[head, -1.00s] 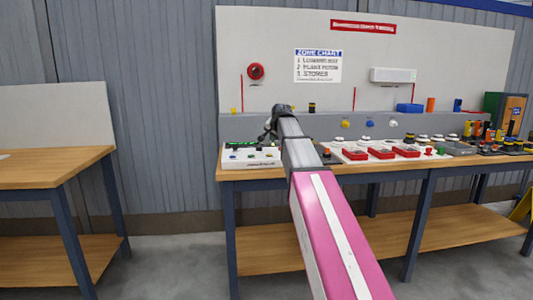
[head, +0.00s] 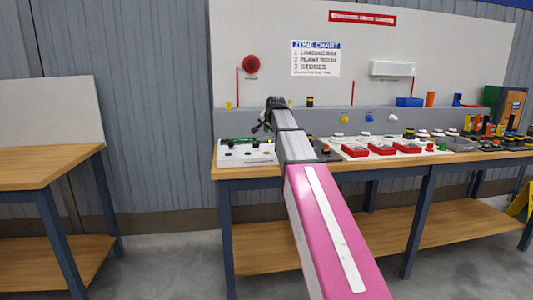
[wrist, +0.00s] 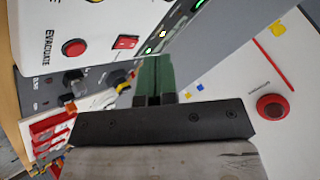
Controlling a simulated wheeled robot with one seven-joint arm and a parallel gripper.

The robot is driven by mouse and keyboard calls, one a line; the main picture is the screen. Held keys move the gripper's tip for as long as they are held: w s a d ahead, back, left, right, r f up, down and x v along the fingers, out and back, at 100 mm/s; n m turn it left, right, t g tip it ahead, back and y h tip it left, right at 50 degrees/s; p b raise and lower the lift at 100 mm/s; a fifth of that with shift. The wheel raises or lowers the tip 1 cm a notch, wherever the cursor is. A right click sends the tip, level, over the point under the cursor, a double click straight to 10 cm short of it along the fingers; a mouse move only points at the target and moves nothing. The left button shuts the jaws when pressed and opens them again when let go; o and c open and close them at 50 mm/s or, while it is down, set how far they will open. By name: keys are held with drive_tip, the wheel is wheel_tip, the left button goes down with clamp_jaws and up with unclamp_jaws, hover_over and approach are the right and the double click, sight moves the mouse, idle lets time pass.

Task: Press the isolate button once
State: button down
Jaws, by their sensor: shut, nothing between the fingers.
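A white control panel (head: 232,159) with several small coloured buttons sits at the left end of the workbench. In the wrist view its near part shows a red button (wrist: 75,47) labelled EVACUATE and a red square (wrist: 126,42). I cannot read an isolate label in either view. My gripper (head: 260,126) is above the back of this panel, at the end of my outstretched arm. In the wrist view its dark green fingers (wrist: 153,75) are together and empty, apart from the buttons.
A red round wall device (head: 251,64) is on the white backboard, beside the zone chart (head: 316,59). To the right, the workbench (head: 395,166) holds a white panel with red blocks (head: 382,149) and crowded small items. Another table (head: 45,168) stands at left, with a floor gap between.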

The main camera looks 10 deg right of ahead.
drive_tip(key=shift+f, duration=3.5)
drive_tip(key=shift+f, duration=0.15)
drive_tip(key=shift+f, duration=0.25)
drive_tip(key=shift+f, duration=0.45)
drive_tip(key=shift+r, duration=0.9)
drive_tip(key=shift+r, duration=0.1)
drive_tip(key=shift+r, duration=2.4)
